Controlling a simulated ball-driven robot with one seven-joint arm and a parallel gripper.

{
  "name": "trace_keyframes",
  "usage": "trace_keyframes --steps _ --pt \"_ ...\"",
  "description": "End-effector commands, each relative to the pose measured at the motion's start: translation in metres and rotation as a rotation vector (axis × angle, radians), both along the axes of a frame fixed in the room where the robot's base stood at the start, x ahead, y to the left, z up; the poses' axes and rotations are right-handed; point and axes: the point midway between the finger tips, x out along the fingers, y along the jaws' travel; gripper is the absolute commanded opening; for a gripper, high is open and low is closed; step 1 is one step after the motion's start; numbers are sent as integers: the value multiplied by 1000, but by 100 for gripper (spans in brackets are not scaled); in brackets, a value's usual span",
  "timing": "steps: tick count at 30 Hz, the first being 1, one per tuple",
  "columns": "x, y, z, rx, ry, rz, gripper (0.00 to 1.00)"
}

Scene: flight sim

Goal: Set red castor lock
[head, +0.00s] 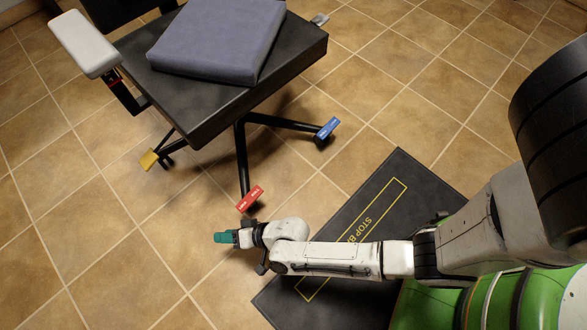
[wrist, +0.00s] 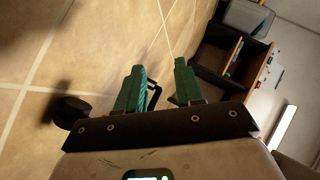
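The red castor lock (head: 250,199) is a red tab with small white lettering at the end of the chair's nearest leg in the head view. My gripper (head: 217,238), with teal fingertips, is low over the floor, nearer to the camera than the red tab and a little left of it. It points left, and the two appear apart. In the wrist view my gripper (wrist: 161,64) has its teal fingers spread, with nothing between them.
The wheeled chair (head: 285,75) carries a blue-grey cushion (head: 215,38). Its other castors bear a blue tab (head: 327,128), a yellow tab (head: 149,160) and a grey tab (head: 320,19). A dark mat (head: 400,185) lies right. Tiled floor left is clear. Wooden furniture (wrist: 232,75) shows in the wrist view.

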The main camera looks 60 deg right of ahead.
Motion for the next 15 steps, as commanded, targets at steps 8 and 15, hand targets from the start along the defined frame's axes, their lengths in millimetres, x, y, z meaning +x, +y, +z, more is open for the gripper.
trace_keyframes --steps 8,15 --pt "-5 -5 23 -140 75 131 36" --pt "-16 -18 43 -267 146 234 36"
